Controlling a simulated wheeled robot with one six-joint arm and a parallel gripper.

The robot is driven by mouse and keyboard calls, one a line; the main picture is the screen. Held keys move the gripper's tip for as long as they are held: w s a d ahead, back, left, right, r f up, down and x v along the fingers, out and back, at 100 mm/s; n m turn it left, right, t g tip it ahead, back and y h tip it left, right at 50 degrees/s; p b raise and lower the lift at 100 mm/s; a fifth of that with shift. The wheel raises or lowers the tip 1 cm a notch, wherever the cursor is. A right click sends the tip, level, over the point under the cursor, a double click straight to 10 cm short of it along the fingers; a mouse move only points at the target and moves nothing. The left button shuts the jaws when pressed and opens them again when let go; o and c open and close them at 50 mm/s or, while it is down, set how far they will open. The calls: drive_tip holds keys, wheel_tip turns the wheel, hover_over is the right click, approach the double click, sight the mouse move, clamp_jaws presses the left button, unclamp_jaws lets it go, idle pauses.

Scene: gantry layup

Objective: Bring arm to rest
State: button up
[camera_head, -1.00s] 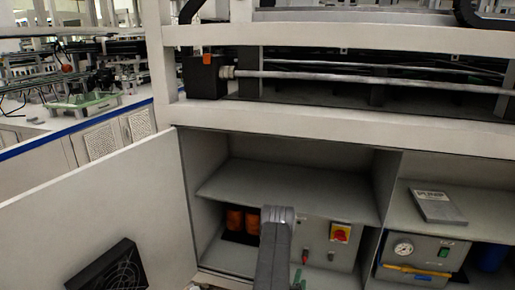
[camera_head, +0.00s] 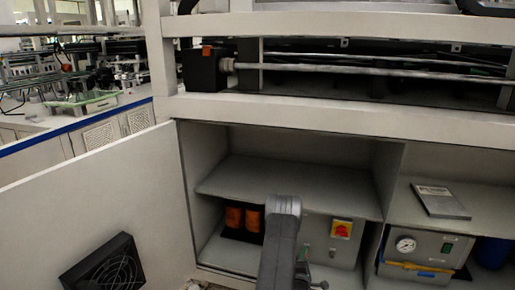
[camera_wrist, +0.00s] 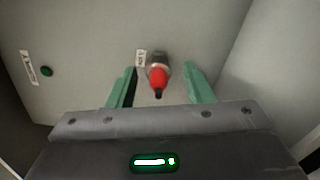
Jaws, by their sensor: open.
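My gripper (camera_wrist: 160,72) is open, with its two green fingers apart in the wrist view. A red knob (camera_wrist: 158,78) on a metal collar shows between the fingers. It stands out from a grey panel (camera_wrist: 90,50); I cannot tell whether the fingers touch it. My arm hides part of the box front there.
The cabinet's shelf and side walls surround my arm closely. An open door (camera_head: 90,200) with a black fan grille (camera_head: 105,265) stands at left. Orange coils (camera_head: 243,219) sit left of my arm. A gauge unit (camera_head: 420,255) and a manual (camera_head: 440,199) are at right.

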drive_tip(key=m, duration=0.4)
drive_tip(key=shift+r+m, duration=0.1)
drive_tip(key=shift+m, duration=0.2)
drive_tip(key=m, duration=1)
drive_tip(key=shift+m, duration=2.9)
